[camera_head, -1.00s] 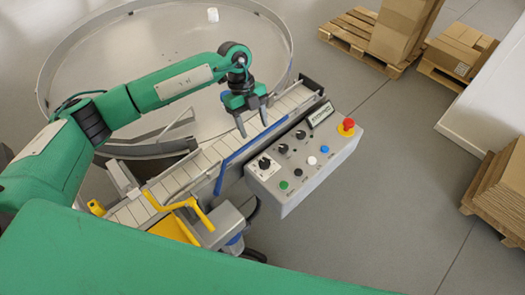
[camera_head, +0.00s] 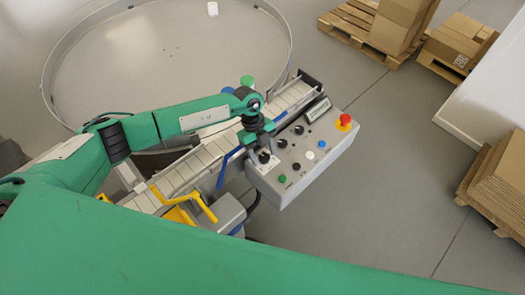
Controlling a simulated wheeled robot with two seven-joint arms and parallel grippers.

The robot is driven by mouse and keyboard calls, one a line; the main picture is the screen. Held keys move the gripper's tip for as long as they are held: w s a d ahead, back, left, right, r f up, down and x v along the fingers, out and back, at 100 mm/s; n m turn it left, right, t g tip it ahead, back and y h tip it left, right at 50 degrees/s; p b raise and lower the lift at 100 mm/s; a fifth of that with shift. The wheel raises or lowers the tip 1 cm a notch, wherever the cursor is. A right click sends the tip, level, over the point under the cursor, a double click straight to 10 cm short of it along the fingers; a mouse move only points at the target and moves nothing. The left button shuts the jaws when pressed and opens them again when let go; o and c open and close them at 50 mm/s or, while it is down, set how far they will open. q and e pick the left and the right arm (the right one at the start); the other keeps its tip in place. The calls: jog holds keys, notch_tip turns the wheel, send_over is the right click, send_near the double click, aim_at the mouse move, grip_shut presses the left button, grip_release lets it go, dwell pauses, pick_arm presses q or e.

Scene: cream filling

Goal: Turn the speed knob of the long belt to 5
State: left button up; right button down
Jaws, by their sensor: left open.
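The grey control box (camera_head: 318,168) stands at the near side of the slatted conveyor belt (camera_head: 205,160). Its top has a row of black knobs: one on a white dial plate (camera_head: 264,157), a middle knob (camera_head: 282,143) and a far knob (camera_head: 299,130). The labels and dial numbers are too small to read. My left gripper (camera_head: 262,152) points down over the knob on the white plate, its open fingers at either side of it. I cannot tell whether they touch it. My right gripper is not in view.
Green (camera_head: 282,178), black, white and blue buttons line the box's front, with a red emergency button (camera_head: 344,121) at its right end. A blue rail (camera_head: 222,172) and yellow bracket (camera_head: 200,204) edge the belt. A large round table (camera_head: 150,60) lies behind.

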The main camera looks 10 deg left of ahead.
pick_arm(q)
jog(key=c, duration=0.9)
jog(key=shift+c, duration=0.5)
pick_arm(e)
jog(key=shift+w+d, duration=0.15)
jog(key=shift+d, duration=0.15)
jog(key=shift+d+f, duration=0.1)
